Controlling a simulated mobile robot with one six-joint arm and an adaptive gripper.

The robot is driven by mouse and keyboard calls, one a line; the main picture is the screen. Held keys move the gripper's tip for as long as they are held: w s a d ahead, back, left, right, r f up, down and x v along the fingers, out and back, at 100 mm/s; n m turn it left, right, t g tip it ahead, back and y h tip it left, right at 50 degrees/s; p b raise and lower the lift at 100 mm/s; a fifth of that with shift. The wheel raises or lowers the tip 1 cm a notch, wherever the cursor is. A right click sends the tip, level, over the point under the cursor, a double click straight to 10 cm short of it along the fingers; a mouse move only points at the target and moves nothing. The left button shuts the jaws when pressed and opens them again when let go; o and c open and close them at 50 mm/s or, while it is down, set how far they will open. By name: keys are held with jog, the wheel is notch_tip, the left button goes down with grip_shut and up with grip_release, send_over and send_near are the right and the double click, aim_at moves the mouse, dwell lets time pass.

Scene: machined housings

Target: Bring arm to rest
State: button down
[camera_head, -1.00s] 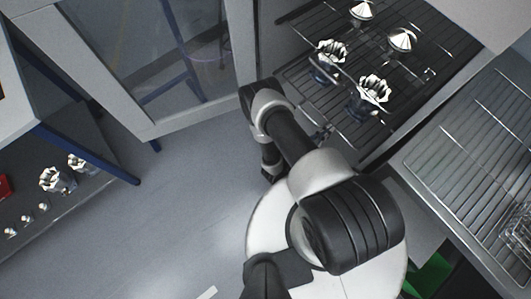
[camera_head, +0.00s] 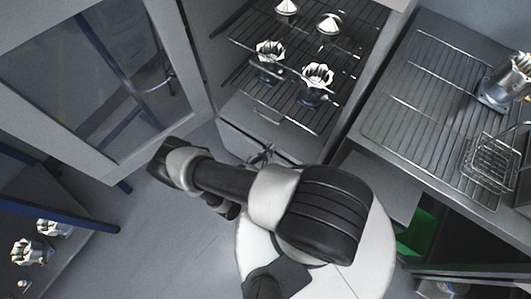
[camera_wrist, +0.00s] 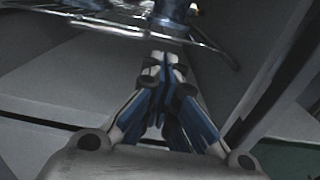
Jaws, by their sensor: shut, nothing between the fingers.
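My gripper (camera_wrist: 168,62) is shut and empty in the wrist view, its fingertips together below a wire rack edge. In the head view the gripper (camera_head: 262,156) shows small and partly hidden beyond my arm, in front of the open cabinet's lower front. My arm is folded, its elbow toward the left. Two fluted metal housings (camera_head: 316,78) and (camera_head: 269,54) stand on the cabinet's wire rack (camera_head: 345,58), with two cone-topped metal parts (camera_head: 329,25) and (camera_head: 286,8) behind them.
The open glazed cabinet door (camera_head: 110,75) stands at left. A counter rack (camera_head: 420,105) at right bears a wire basket (camera_head: 487,160) and another metal housing (camera_head: 500,92). More housings (camera_head: 32,250) sit on a low shelf at lower left. Floor between is clear.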

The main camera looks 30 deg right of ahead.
jog(key=shift+v, duration=0.95)
jog(key=w+a+r+m+g+y, duration=0.2)
jog(key=r+m+g, duration=0.4)
jog(key=r, duration=0.7)
jog(key=w+a+r+m+g+y, duration=0.3)
jog(key=r+m, duration=0.4)
jog(key=r, duration=0.6)
jog(key=s+a+r+m+t+y, duration=0.1)
jog(key=s+r+m+t+y, duration=0.2)
jog(key=r, duration=0.8)
jog(key=s+a+r+m+t+y, duration=0.2)
jog(key=s+r+m+t+y, duration=0.2)
jog(key=s+r+m+y, duration=0.2)
jog(key=s+r+y, duration=0.2)
jog(key=s+r, duration=0.2)
jog(key=r, duration=0.2)
jog(key=shift+a+y, duration=0.3)
jog(key=shift+s, duration=0.1)
